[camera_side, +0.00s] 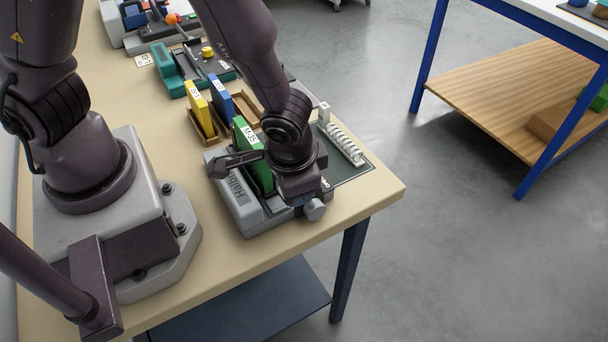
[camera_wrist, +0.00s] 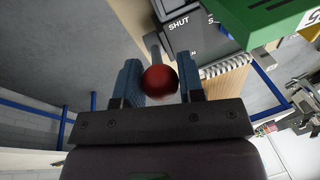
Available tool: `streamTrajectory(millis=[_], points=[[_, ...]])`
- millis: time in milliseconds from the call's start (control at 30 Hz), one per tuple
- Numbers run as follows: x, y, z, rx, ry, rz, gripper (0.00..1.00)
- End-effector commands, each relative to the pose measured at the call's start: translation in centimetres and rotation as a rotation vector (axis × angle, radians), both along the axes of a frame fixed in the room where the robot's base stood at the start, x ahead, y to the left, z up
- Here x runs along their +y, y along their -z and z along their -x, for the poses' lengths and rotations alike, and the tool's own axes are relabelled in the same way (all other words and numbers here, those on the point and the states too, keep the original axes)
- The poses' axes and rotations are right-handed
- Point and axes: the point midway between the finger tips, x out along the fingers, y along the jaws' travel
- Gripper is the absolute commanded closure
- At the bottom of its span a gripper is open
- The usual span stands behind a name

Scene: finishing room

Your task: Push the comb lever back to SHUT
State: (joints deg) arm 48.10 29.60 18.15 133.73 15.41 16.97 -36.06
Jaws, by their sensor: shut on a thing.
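The grey comb binding machine (camera_side: 244,218) sits at the near corner of the bench, with a green block (camera_side: 252,150) standing on it. Its lever ends in a red ball knob (camera_wrist: 160,83). My gripper (camera_wrist: 161,82) is shut on this knob, its blue fingers on either side. The lever's grey shaft (camera_wrist: 154,44) runs from the knob up to the dark machine panel (camera_wrist: 187,32), which bears the word SHUT and a second, partly hidden label. The shaft's top end lies just left of SHUT. In the side view my wrist hides the lever, knob and fingertips.
A white comb spine (camera_side: 343,146) lies on a dark mat (camera_side: 356,170) behind my wrist. Yellow (camera_side: 198,105) and blue (camera_side: 221,98) blocks stand in wooden holders to the left. The bench's right edge is close, with open floor beyond.

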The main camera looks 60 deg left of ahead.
Motion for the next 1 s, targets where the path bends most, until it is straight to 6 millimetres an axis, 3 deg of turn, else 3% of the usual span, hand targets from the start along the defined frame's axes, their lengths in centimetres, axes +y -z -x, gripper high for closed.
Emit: streamTrajectory(millis=[667, 700, 767, 1000], points=[[-0.18, 0.47, 0.84, 0.007, 0.007, -0.001, 1.00], [-0.18, 0.46, 0.83, 0.007, 0.007, -0.001, 0.56], [-0.16, 0.45, 0.79, 0.006, 0.006, -0.001, 0.42], [-0.10, 0.37, 0.68, 0.004, 0.003, 0.000, 0.40]])
